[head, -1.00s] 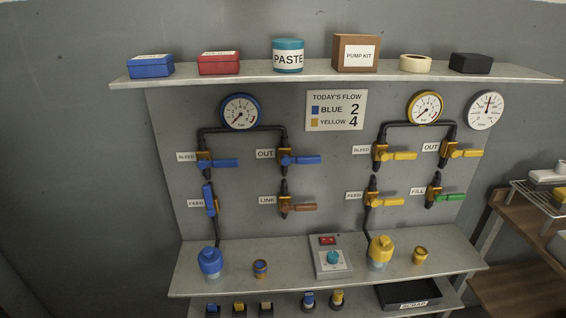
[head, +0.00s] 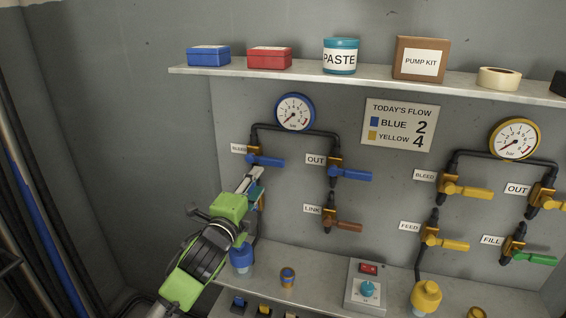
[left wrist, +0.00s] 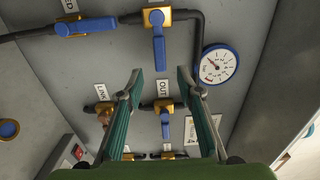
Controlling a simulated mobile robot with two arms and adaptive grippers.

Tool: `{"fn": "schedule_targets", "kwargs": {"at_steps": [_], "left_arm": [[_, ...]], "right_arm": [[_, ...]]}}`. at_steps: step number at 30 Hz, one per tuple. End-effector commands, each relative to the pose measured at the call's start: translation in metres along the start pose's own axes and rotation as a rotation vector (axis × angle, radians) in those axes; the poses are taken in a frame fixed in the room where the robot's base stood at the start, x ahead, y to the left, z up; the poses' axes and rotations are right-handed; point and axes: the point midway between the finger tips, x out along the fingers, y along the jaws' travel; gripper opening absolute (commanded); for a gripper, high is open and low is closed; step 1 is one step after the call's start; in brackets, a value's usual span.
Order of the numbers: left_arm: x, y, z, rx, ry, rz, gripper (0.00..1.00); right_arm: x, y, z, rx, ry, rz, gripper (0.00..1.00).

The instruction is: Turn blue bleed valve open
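The blue bleed valve has a brass body and a blue lever (head: 266,161) that points right, across the upright pipe. In the left wrist view its lever (left wrist: 158,50) hangs down from the brass body, just beyond the gap between my fingertips. My left gripper (head: 253,178) is just below the valve in the head view. In the left wrist view its two fingers (left wrist: 160,73) are apart with nothing held between them. Contact with the lever cannot be told. The blue feed valve below is mostly hidden behind my gripper, but its lever shows in the left wrist view (left wrist: 86,27). My right gripper is out of view.
The blue out valve (head: 350,174) and brown link valve (head: 342,224) are close on the right. A blue-rimmed gauge (head: 294,112) is above. The upper shelf (head: 370,83) juts out over the panel. A blue-capped bottle (head: 241,256) stands on the lower shelf.

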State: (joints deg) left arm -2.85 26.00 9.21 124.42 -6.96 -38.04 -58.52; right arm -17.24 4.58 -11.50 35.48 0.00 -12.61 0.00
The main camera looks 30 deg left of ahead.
Motion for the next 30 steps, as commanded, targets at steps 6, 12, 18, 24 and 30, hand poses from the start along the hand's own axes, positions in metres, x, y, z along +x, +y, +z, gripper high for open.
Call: {"fn": "schedule_targets", "kwargs": {"at_steps": [6,12,18,24,30], "left_arm": [[0.042,-0.003,-0.001,-0.004,0.001,-0.001,0.33],[0.079,-0.002,-0.001,-0.005,0.0,0.001,0.33],[0.106,-0.001,-0.001,-0.004,0.001,0.001,0.33],[0.119,0.0,-0.001,-0.003,0.003,0.001,0.33],[0.121,0.0,-0.001,-0.003,0.003,0.0,0.33]], "right_arm": [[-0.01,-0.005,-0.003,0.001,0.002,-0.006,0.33],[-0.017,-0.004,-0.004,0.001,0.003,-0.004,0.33],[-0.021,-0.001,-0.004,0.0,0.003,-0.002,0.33],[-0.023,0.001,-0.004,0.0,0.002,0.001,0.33],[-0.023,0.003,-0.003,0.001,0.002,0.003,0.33]]}}
